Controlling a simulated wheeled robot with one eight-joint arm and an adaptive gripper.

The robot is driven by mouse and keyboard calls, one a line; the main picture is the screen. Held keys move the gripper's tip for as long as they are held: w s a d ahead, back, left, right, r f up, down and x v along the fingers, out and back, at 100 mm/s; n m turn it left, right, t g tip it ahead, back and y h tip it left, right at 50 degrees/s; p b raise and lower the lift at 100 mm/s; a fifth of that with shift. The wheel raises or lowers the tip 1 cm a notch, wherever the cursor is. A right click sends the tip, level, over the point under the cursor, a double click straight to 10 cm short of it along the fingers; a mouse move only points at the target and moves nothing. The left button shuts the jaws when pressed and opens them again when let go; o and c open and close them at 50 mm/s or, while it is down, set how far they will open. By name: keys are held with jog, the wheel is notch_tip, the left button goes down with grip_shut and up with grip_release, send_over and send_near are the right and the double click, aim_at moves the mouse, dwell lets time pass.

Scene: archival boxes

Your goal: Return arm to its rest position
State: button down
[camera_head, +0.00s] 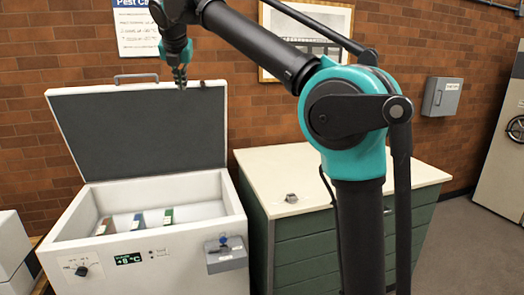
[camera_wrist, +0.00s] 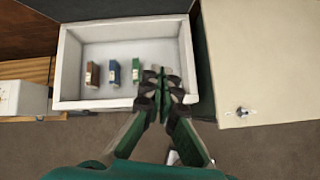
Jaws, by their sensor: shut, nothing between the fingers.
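My gripper (camera_head: 181,77) hangs at the end of my raised arm, above the open white chest in the head view. In the wrist view my gripper (camera_wrist: 160,78) points at the chest's right part, its fingers together with nothing between them. The white chest (camera_head: 160,262) has its lid (camera_head: 140,125) standing open against the wall.
A green drawer cabinet (camera_head: 300,255) with a pale top stands right of the chest, a small metal object (camera_head: 291,198) on it. White boxes (camera_head: 12,245) stand at the left. A picture frame (camera_head: 305,40) and a grey wall box (camera_head: 441,97) hang on the brick wall.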

jog(key=d+f+m+g+h, duration=0.2)
jog(key=d+f+m, duration=1.7)
jog(key=d+f, duration=0.9)
jog(key=s+d+f+m+g, duration=0.1)
jog(key=s+d+f+m, duration=0.7)
jog(key=s+f, duration=0.4)
jog(key=s+d+f+m+g, duration=0.1)
jog(key=s+d+f+m, duration=0.7)
jog(key=s+f, duration=0.5)
jog(key=shift+s+d+f+m, duration=0.25)
jog(key=shift+s+f+m, duration=0.05)
jog(key=shift+f+m, duration=0.35)
